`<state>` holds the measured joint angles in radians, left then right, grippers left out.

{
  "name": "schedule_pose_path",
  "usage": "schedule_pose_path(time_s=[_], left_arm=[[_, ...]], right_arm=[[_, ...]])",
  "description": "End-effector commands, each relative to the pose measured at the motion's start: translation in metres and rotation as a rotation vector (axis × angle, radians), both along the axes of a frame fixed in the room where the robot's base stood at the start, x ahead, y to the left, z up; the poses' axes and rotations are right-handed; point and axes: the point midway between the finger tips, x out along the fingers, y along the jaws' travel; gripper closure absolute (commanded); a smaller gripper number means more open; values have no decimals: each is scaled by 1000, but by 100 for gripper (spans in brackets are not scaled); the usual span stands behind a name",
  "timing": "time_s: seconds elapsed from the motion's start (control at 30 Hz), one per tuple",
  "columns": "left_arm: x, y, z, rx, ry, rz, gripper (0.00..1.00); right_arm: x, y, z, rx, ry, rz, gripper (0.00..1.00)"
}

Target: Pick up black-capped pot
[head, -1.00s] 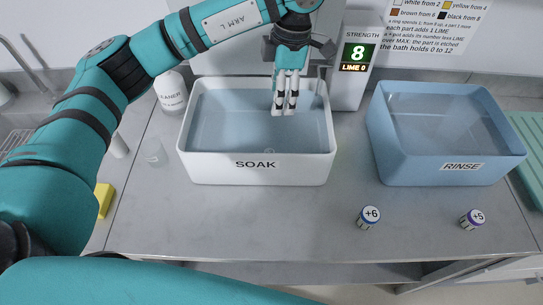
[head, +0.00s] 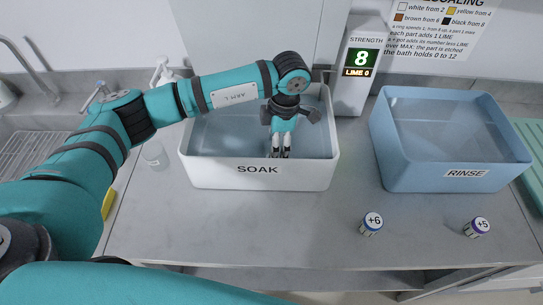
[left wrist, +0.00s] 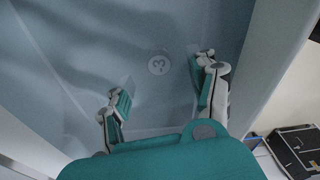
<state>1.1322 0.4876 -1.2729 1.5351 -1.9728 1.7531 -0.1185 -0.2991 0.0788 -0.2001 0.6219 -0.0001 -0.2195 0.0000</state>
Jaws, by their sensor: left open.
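My left gripper (head: 281,152) points down into the white SOAK tub (head: 258,173), its fingertips close to or in the liquid. The fingers are apart with nothing between them in the left wrist view (left wrist: 160,88). A pale round top (left wrist: 159,64) with a marking like -3 shows through the liquid there, just beyond the fingertips and not touched. I make out no black cap in any view. Two small pots stand on the counter: one marked +6 (head: 371,223) with a dark blue rim, one marked +5 (head: 477,227) with a purple rim. My right gripper is out of view.
The blue RINSE tub (head: 448,145) stands to the right. A white post (head: 362,65) with a display reading STRENGTH 8, LIME 0 stands behind the gap between the tubs. A clear beaker (head: 153,153) is left of SOAK. The counter's front middle is clear.

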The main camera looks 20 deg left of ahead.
Motion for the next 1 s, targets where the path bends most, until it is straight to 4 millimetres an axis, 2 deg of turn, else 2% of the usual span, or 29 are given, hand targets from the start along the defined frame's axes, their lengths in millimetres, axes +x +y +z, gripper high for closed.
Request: schedule_pose_path(time_s=[0.17, 0.27, 0.37, 0.53, 0.8, 1.0], left_arm=[[-1, 1, -10, -1, 1, -1, 40], [-2, 4, -19, 1, 4, 0, 40], [-3, 8, -33, 1, 5, 1, 40], [-3, 10, -56, 0, 2, 0, 40], [-3, 10, -61, 0, -1, -1, 40], [-3, 10, -60, 0, -1, -1, 65]], right_arm=[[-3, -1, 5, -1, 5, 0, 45], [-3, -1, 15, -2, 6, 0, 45], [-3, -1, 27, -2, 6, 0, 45], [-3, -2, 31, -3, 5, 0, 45], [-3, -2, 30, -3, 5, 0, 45], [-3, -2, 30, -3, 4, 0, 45]])
